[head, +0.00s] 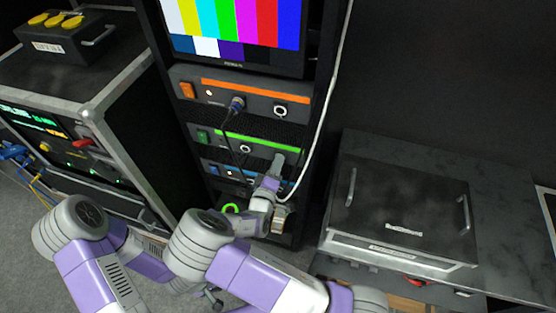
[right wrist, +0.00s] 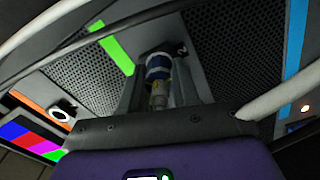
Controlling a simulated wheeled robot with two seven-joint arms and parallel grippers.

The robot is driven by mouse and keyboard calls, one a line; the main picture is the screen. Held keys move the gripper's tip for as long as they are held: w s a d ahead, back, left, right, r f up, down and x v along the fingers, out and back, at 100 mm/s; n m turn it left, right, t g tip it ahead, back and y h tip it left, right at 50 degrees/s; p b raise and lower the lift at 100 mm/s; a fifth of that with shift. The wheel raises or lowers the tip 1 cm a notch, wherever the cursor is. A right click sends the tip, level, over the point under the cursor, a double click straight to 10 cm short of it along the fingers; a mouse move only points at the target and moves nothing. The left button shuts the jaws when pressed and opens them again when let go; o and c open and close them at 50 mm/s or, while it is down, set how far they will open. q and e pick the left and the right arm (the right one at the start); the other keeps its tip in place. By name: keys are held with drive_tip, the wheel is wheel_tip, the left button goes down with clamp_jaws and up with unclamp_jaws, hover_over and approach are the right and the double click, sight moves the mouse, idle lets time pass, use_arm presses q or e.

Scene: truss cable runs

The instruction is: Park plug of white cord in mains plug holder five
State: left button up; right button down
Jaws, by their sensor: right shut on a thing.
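My right gripper (head: 277,166) is at the right side of the rack, in front of the green-striped panel (head: 255,142). In the right wrist view, its two grey fingers (right wrist: 160,78) are shut on a plug (right wrist: 158,66) with a blue and white ring and a metal body. The plug points toward the panel; I cannot tell whether it is seated in a socket. A white cord (head: 331,85) hangs down the rack's right edge and passes close to the gripper. I cannot tell whether it joins the held plug. No mains plug holder can be made out. My left gripper is not in view.
The orange-striped panel (head: 211,89) above holds a plug (head: 237,104) with a dark cable. A blue-striped panel (head: 222,171) lies below. A black case (head: 400,205) with handles stands right, an equipment case (head: 85,110) left.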

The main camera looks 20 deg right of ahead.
drive_tip(key=shift+r+n+p, duration=0.1)
drive_tip(key=shift+n+p, duration=0.3)
drive_tip(key=shift+n, duration=1)
drive_tip(key=shift+p+v, duration=0.45)
drive_tip(key=shift+v, duration=1.85)
